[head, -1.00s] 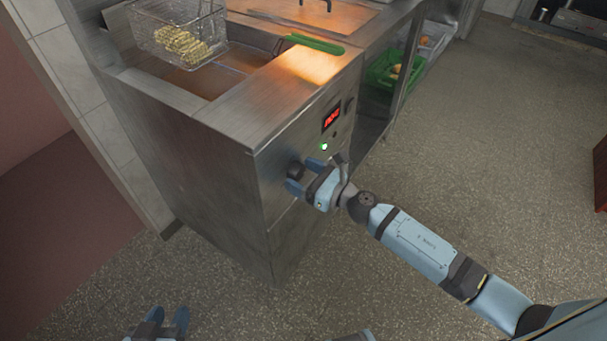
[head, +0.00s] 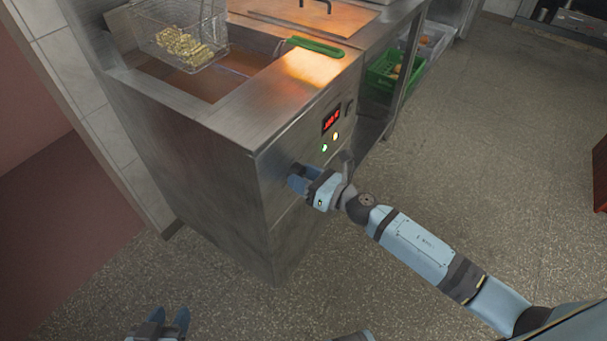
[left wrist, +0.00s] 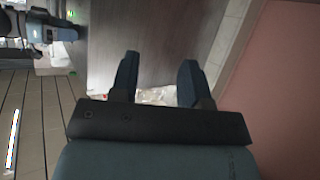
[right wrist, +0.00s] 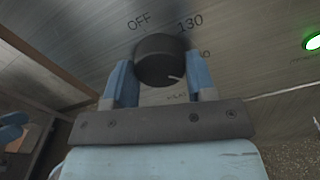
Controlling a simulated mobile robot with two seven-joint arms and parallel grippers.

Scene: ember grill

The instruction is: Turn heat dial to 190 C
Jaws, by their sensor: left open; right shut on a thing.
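The heat dial (right wrist: 165,60) is a round black knob on the steel fryer front. My right gripper (right wrist: 165,85) is shut on it, with a blue finger on each side. The dial's white pointer mark faces right and slightly down in the right wrist view; OFF, 130 and partly hidden numbers stand around it. In the head view my right gripper (head: 298,179) covers most of the dial. Above it is a red digital display (head: 331,119), whose digits I cannot read surely. My left gripper (head: 168,322) is open and empty, low over the floor; it also shows in the left wrist view (left wrist: 158,80).
A green light (head: 324,148) and a pale orange light (head: 335,136) glow below the display. A wire basket (head: 205,50) with food hangs over the fryer well. A green handle (head: 315,47) lies along the top. Open floor (head: 480,190) is at the right.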

